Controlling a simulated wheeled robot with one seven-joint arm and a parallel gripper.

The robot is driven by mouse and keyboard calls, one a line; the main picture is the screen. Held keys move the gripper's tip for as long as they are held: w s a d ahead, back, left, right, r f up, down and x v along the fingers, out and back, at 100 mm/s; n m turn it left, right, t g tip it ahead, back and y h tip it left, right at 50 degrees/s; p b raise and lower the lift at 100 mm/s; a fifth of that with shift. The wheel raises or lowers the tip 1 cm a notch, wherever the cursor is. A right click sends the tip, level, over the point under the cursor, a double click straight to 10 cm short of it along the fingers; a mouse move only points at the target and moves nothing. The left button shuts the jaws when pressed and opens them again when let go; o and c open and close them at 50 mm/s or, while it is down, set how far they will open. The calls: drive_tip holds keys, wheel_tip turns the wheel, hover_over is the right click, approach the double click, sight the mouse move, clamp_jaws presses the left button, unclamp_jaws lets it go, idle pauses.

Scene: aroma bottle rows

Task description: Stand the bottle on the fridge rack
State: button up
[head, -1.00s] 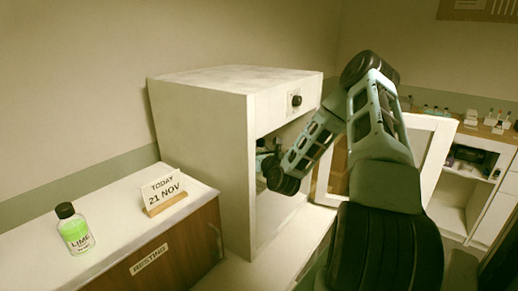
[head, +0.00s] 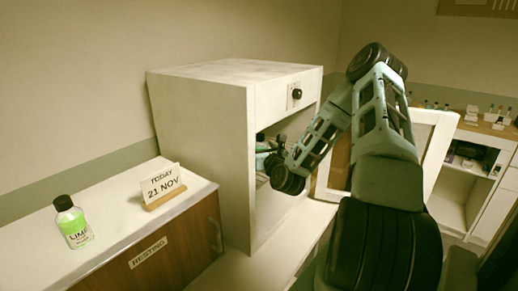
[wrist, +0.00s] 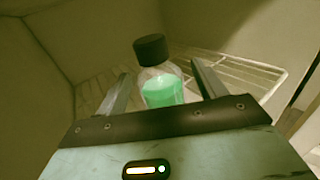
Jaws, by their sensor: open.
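A clear bottle with a black cap and green liquid (wrist: 162,90) shows in the wrist view between the two fingers of my gripper (wrist: 160,70). The fingers are open, with a visible gap on each side of the bottle. The bottle is at the wire fridge rack (wrist: 240,72); its base is hidden behind my gripper's body, so its contact with the rack cannot be seen. In the head view my gripper (head: 273,156) reaches inside the open white fridge (head: 200,150), partly hidden by its side wall and my arm.
The fridge door (head: 432,150) stands open at the right, behind my arm. A second bottle, labelled lime (head: 73,222), stands on the left counter beside a date sign (head: 162,186). Several small bottles stand on the far shelf unit at the right.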

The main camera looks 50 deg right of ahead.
drive_tip(key=v, duration=0.7)
drive_tip(key=shift+s+a+r, duration=0.15)
drive_tip(key=shift+s+r, duration=0.05)
drive_tip(key=shift+r, duration=0.1)
drive_tip(key=p+v, duration=0.1)
drive_tip(key=p, duration=0.1)
drive_tip(key=p+v, duration=0.1)
drive_tip(key=p, duration=0.1)
drive_tip(key=shift+f+p, duration=0.2)
drive_tip(key=shift+p, duration=0.15)
